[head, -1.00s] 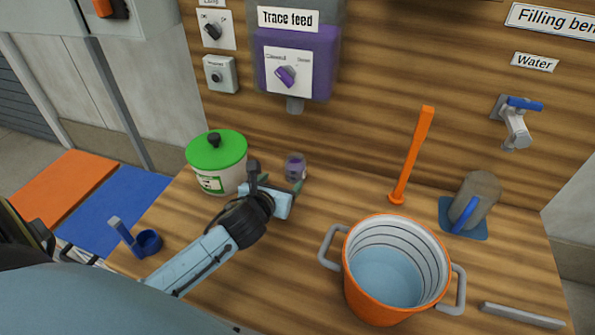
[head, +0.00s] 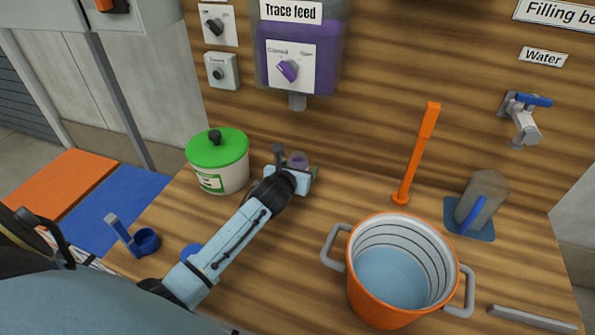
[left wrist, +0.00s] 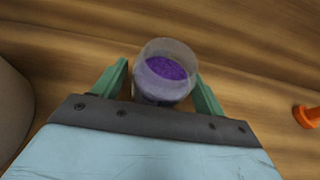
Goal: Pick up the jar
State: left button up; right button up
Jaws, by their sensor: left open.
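The jar (left wrist: 165,75) is a small clear container with purple contents, standing on the wooden bench below the trace feed spout. In the head view the jar (head: 297,160) is partly hidden behind my left gripper (head: 294,170). In the left wrist view the two green fingers of my left gripper (left wrist: 163,88) are open, one on each side of the jar. The jar's lower part is hidden by the gripper body. I cannot tell whether the fingers touch it. My right gripper is not in view.
A white tub with a green lid (head: 217,165) stands close to the left of the gripper. A blue scoop (head: 146,241) lies at the left edge.

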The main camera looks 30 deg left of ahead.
pick_arm(q)
jog(key=c, duration=1.1)
jog(key=shift+c, duration=0.2)
jog(key=shift+r, duration=0.1)
